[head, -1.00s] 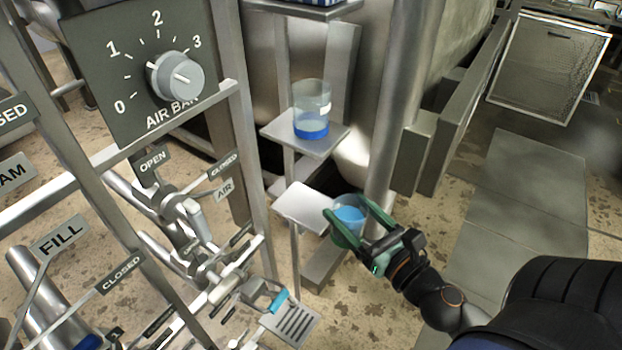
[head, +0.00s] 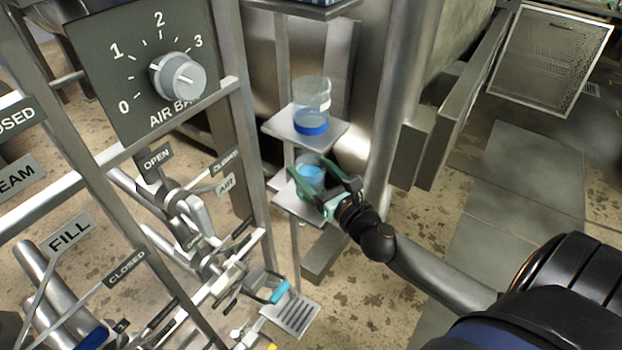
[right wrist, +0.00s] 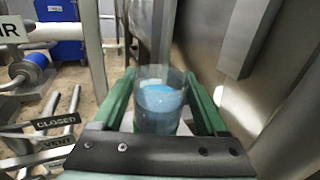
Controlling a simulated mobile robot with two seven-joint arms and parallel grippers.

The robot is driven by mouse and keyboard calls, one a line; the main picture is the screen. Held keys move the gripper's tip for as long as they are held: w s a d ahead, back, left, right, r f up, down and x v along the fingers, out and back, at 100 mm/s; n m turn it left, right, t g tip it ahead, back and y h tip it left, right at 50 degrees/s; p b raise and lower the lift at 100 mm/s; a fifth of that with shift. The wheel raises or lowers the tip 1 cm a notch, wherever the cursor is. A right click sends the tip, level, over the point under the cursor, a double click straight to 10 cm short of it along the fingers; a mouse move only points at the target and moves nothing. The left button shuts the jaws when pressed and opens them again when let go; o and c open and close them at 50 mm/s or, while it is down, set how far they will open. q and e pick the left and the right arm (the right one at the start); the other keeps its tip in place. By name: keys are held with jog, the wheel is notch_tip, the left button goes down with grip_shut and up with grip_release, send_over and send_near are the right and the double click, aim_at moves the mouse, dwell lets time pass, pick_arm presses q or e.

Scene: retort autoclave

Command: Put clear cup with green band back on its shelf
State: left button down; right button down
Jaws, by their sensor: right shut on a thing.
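The clear cup (head: 311,174) holds blue liquid and sits between the green fingers of my right gripper (head: 327,182). In the right wrist view the cup (right wrist: 160,103) is upright between both fingers, with a little green at its base. The gripper is shut on it. The cup is over the lower small white shelf (head: 296,211); I cannot tell whether its base touches the shelf. My left gripper is not in view.
Another clear cup with a blue band (head: 311,104) stands on the shelf above (head: 283,131). A metal post (head: 392,130) rises close to the right. Valve pipes and labels, a frame and the AIR BAR dial (head: 178,77) crowd the left.

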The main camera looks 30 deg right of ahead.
aim_at(318, 187)
notch_tip(318, 187, down, 2)
jog(key=shift+f+b, duration=0.2)
jog(key=shift+b, duration=0.2)
jog(key=shift+f, duration=0.2)
jog(key=shift+r, duration=0.15)
jog(key=shift+f, duration=0.2)
grip_release()
jog(key=shift+s, duration=0.1)
